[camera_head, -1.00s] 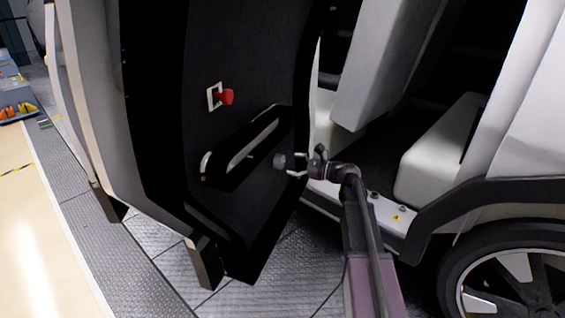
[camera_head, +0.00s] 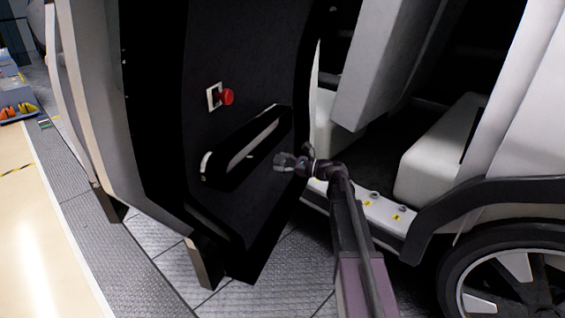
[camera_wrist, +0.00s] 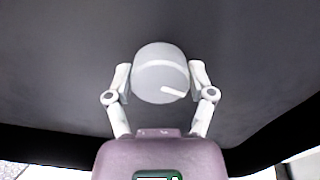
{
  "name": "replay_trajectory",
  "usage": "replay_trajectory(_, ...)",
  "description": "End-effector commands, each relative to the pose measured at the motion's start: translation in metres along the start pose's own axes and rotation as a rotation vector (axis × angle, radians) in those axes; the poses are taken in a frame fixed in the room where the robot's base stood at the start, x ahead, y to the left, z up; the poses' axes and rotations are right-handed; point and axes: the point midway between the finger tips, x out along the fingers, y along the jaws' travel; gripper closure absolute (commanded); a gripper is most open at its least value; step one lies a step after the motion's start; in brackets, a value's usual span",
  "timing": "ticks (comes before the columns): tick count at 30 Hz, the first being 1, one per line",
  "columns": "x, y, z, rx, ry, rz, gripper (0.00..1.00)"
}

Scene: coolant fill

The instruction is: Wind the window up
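A round grey knob (camera_wrist: 160,85) with a pale pointer mark sits on the black inner door panel (camera_head: 225,50) of the open car door. It shows in the middle of the wrist view. My gripper (camera_head: 284,161) is at the knob, right of the door's armrest in the head view. In the wrist view my gripper (camera_wrist: 160,78) has one finger on each side of the knob. Both fingers appear to touch its sides, so it looks shut on the knob. The window glass is not clearly visible.
A red knob (camera_head: 227,97) on a pale plate sits higher on the door panel. A black armrest (camera_head: 245,150) with a long slot juts out left of my gripper. The door sill (camera_head: 385,212) and a wheel (camera_head: 515,275) are at the right.

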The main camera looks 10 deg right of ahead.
Motion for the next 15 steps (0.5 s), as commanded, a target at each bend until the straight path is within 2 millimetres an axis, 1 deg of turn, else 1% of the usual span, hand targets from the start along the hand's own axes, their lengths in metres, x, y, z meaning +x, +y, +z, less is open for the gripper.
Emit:
replay_trajectory(3, 0.0006, -0.0015, 0.0000, 0.001, -0.001, -0.003, 0.77)
replay_trajectory(4, -0.0026, -0.0038, -0.0007, 0.001, -0.001, -0.004, 0.77)
replay_trajectory(10, 0.0000, -0.0028, -0.0002, -0.010, -0.001, -0.006, 0.77)
replay_trajectory(15, 0.0005, -0.0030, -0.0001, -0.052, -0.001, -0.006, 0.77)
